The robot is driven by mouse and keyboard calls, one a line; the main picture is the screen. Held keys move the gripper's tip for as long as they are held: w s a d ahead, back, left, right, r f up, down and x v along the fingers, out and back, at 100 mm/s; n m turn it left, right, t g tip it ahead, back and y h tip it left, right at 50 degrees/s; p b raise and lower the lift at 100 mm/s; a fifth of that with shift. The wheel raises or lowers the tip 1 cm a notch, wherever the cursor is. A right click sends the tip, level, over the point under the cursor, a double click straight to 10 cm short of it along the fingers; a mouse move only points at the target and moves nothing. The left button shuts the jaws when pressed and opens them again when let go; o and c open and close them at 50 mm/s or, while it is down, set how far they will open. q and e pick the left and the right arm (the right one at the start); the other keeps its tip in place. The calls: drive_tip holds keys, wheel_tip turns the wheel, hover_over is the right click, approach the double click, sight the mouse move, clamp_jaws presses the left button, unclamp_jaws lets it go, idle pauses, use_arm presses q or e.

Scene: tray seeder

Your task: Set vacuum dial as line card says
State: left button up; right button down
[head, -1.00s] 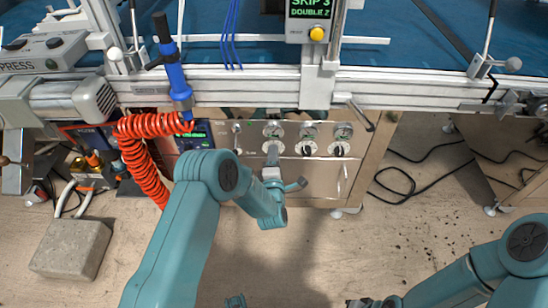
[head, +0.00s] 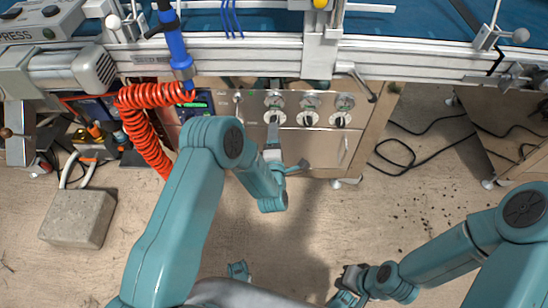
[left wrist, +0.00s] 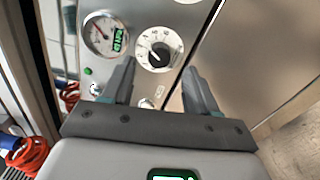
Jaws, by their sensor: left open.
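The dial at my left gripper has a white marked face and a black knob. It shows in the left wrist view (left wrist: 158,49) and as the leftmost of three dials in the head view (head: 274,116). A round gauge (left wrist: 105,35) with a red needle and green digits sits beside it. My left gripper (left wrist: 160,70) is open, its two fingers apart on either side of the dial's near edge; I cannot tell whether they touch it. My right arm's wrist end (head: 350,280) is low in the head view, its fingers unclear. I cannot make out a line card.
The metal panel (head: 318,149) also carries a middle dial (head: 308,118) and a right dial (head: 340,120). A red coiled hose (head: 140,128) hangs to its left. A concrete block (head: 77,218) lies on the floor. A rail runs above the panel.

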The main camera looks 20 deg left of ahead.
use_arm(q)
drive_tip(key=b+v, duration=0.2)
drive_tip(key=v, duration=1)
drive_tip(key=shift+s, duration=0.1)
